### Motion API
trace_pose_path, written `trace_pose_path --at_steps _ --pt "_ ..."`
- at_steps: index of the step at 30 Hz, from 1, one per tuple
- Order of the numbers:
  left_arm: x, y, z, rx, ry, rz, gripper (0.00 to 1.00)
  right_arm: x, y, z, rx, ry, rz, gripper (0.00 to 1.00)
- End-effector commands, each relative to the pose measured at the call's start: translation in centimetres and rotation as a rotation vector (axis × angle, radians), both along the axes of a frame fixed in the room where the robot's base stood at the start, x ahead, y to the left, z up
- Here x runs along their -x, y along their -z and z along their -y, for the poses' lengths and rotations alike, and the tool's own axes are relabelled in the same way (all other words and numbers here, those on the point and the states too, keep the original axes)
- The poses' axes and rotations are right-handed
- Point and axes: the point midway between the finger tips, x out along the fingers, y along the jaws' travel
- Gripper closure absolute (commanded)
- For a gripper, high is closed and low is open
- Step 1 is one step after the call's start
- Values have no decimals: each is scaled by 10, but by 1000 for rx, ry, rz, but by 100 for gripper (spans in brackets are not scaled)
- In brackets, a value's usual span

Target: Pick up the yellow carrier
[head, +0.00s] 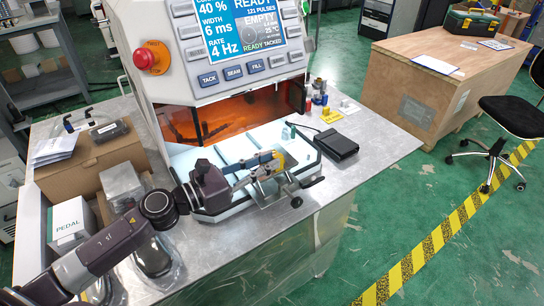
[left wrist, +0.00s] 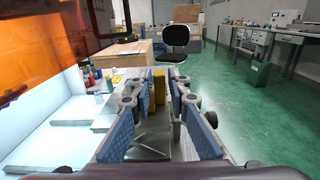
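The yellow carrier (head: 269,171) shows as a small yellow patch at my left gripper (head: 270,165), above the front of the machine's pale tray. It also shows in the left wrist view (left wrist: 159,88) as a narrow upright yellow piece between the fingertips. My left gripper (left wrist: 160,92) has blue pads standing apart, with the yellow piece between them near the tips. The pads do not clearly press on it. The fingers hide much of the carrier in the head view. My right gripper is in neither view.
The welding machine (head: 225,50) with its orange window stands close behind. Cardboard box (head: 95,160) and PEDAL box (head: 70,222) are at the left. Bare metal table (head: 385,135) lies right.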

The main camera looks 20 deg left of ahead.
Motion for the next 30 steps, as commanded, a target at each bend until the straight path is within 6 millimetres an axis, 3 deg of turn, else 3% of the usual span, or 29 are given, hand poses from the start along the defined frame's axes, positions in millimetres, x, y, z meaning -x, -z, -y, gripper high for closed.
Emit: trace_pose_path --at_steps 3,9,17,22,30 --pt "-15 -6 10 2 0 3 84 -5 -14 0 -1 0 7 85" --pt "-29 -2 22 3 0 0 84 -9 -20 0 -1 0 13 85" --pt "-30 0 23 2 0 0 84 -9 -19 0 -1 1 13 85" --pt "-30 0 22 2 0 0 100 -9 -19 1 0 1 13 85" --pt "-30 -1 22 2 0 1 100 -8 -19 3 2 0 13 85"
